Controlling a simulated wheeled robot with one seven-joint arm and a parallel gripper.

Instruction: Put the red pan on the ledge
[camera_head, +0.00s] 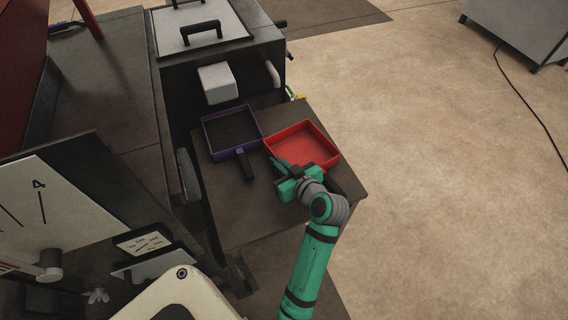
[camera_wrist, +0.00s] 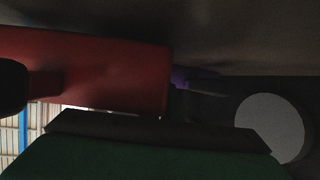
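The red pan (camera_head: 305,146) is a square, shallow, empty pan at the right side of a brown side shelf (camera_head: 235,219), close to its right edge. Its wall also shows in the wrist view (camera_wrist: 110,75), with a dark handle-like part (camera_wrist: 12,88) at the far left. My gripper (camera_head: 287,176) is at the pan's near-left side, where the handle would be. My wrist and fingers hide the handle in the head view. Whether the fingers are closed on it does not show. I cannot tell for sure which surface is the ledge.
A purple pan (camera_head: 232,131) with a dark handle lies just left of the red pan. A white block (camera_head: 219,83) and a dark machine with a handled lid (camera_head: 201,30) stand behind. A panel with a dial (camera_head: 50,209) is at left. Open floor (camera_head: 450,150) lies right.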

